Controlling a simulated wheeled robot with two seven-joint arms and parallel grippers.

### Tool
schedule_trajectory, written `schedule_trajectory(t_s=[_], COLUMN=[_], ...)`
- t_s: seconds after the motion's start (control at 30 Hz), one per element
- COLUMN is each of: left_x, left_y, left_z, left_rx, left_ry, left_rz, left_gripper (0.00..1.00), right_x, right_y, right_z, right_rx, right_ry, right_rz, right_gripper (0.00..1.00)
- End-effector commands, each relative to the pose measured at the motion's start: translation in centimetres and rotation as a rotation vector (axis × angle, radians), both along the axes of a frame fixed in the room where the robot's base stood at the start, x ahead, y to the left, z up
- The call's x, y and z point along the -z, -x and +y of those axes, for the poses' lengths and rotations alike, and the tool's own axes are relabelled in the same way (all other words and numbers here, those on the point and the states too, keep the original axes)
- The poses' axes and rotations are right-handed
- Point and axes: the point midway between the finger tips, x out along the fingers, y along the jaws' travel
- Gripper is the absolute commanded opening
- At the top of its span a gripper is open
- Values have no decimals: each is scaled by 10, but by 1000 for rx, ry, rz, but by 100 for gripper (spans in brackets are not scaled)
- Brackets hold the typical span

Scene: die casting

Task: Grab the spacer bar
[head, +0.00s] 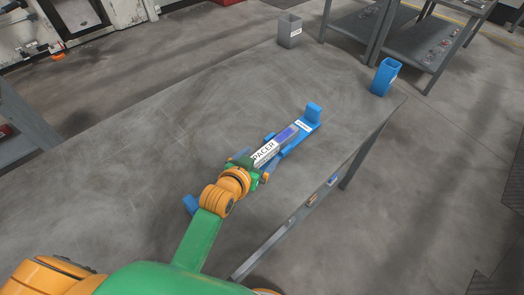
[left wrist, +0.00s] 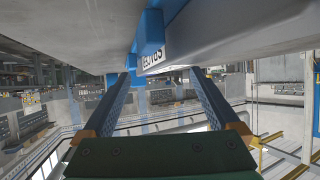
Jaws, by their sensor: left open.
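The spacer bar (head: 268,149), a long light bar with a "SPACER" label and a blue-violet far part, lies along a blue holder (head: 313,112) on the grey table. My left gripper (head: 259,168) is at the near end of the bar, and partly hides it and the holder. In the left wrist view, a pale labelled bar end (left wrist: 154,60) shows ahead, between the tips of two spread fingers (left wrist: 162,78). The left gripper is open. I cannot tell whether the fingers touch the bar. My right gripper is not in view.
The grey table (head: 130,160) is mostly clear to the left. A grey bin (head: 289,32) stands at its back edge and a blue bin (head: 384,77) at its right corner. Metal shelving (head: 415,45) stands beyond.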

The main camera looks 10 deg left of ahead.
Motion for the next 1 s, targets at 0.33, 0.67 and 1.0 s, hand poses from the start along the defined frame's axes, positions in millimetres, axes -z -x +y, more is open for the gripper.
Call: schedule_trajectory(t_s=[0.33, 0.67, 1.0], left_x=[18, 18, 18], left_y=[-29, -29, -29], left_z=[-7, -7, -7], left_rx=[0, 0, 0], left_ry=[0, 1, 1], left_rz=[0, 0, 0], left_gripper=[95, 30, 0], right_x=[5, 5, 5], right_y=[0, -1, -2], right_z=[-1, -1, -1], right_rx=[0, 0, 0], right_ry=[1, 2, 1], right_rz=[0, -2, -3], right_gripper=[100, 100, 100])
